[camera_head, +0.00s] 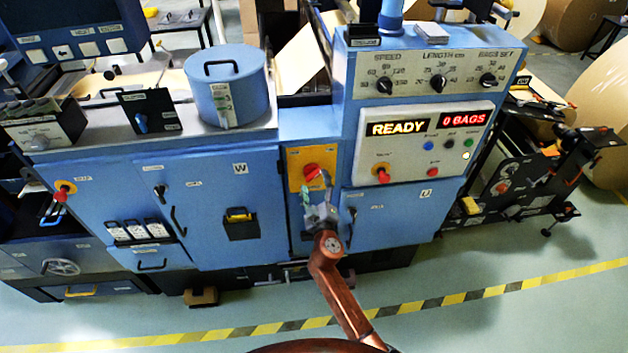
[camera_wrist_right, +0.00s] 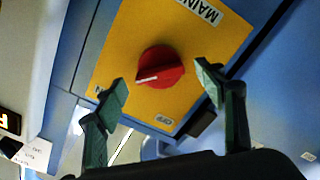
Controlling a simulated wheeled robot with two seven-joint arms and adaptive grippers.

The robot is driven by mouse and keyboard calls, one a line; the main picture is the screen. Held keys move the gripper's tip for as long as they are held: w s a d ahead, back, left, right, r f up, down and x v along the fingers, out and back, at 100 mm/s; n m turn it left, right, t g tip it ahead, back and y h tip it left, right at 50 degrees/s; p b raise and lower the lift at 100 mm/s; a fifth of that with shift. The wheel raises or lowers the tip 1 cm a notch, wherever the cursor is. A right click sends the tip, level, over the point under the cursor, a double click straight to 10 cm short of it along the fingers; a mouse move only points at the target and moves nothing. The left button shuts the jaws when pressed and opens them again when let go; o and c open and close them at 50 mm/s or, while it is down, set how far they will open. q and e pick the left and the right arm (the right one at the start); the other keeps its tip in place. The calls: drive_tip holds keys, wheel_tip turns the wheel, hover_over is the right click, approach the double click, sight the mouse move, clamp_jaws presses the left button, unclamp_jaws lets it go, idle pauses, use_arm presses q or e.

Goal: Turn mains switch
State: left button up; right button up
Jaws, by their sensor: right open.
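The mains switch is a round red knob (camera_head: 312,171) on a yellow plate (camera_head: 296,158) on the front of the blue machine. In the right wrist view the red knob (camera_wrist_right: 160,67) has a white mark pointing to the left, and the yellow plate (camera_wrist_right: 120,62) carries a partly cut-off "MAIN" label. My right gripper (camera_head: 318,186) is just below and in front of the knob. Contact is not visible. My left gripper is out of view.
A control panel (camera_head: 447,130) reading READY and 0 BAGS is right of the switch, with a red emergency button (camera_head: 382,174). A blue drum (camera_head: 228,85) stands on the machine at left. A yellow-black floor stripe (camera_head: 300,324) crosses the open floor in front.

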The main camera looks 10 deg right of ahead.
drive_tip(key=shift+w, duration=0.95)
drive_tip(key=shift+c, duration=0.2)
drive_tip(key=c, duration=1.1)
